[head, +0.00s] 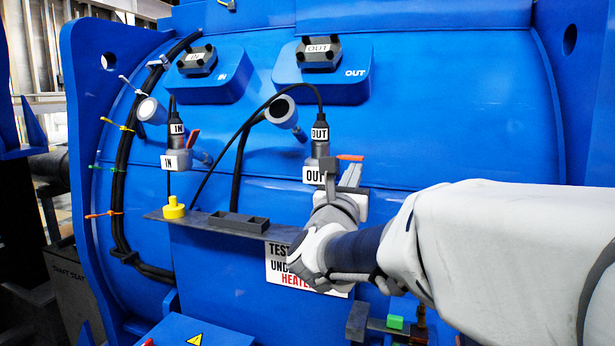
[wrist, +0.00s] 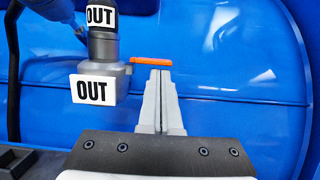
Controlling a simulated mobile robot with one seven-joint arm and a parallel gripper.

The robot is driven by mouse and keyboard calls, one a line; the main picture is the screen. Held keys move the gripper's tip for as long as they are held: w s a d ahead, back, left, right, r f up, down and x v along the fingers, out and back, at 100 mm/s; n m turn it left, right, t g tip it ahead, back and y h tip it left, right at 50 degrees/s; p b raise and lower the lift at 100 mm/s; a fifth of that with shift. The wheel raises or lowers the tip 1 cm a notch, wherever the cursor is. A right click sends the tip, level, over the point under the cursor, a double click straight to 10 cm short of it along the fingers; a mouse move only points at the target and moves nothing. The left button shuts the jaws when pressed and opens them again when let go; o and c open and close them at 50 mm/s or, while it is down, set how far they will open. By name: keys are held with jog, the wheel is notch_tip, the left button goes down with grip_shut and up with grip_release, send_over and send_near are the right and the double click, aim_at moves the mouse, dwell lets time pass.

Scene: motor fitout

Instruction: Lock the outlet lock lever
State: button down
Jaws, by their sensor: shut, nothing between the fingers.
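The outlet lock lever (head: 351,157) is a small orange bar on the right side of the grey outlet connector (head: 321,163). The connector and its plug carry OUT labels. In the wrist view the lever (wrist: 152,60) lies about level, pointing right from the connector body (wrist: 102,77). My gripper (head: 352,168) is shut and empty. Its fingertips (wrist: 160,72) sit just below the lever, close to its underside; I cannot tell whether they touch it. The arm hides the area below the connector in the head view.
The inlet connector (head: 179,160) with a red lever (head: 194,138) is at left. A shelf (head: 225,224) holds a yellow knob (head: 174,208). Black cables loop above the shelf. A sign (head: 280,268) is partly behind my arm. The blue casing is clear right of the lever.

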jog(key=shift+r+b, duration=0.15)
jog(key=shift+b, duration=0.5)
jog(key=shift+d+n, duration=0.1)
jog(key=shift+n, duration=0.2)
jog(key=n+b, duration=0.1)
jog(key=n, duration=0.1)
jog(key=r+n+y+b, duration=0.1)
jog(key=n, duration=0.1)
jog(key=n+y+b, duration=0.1)
jog(key=n, duration=0.1)
jog(key=shift+s+d+r+t, duration=0.1)
jog(key=shift+d+r+t, duration=0.05)
jog(key=shift+r+t, duration=0.15)
jog(key=n, duration=0.3)
jog(key=r+n+y+p, duration=0.1)
jog(key=n, duration=0.2)
jog(key=r+n+y, duration=0.1)
jog(key=n, duration=0.2)
jog(key=shift+a+r+g, duration=0.25)
jog(key=shift+a+g, duration=0.1)
jog(key=shift+g, duration=0.05)
jog(key=shift+f, duration=0.1)
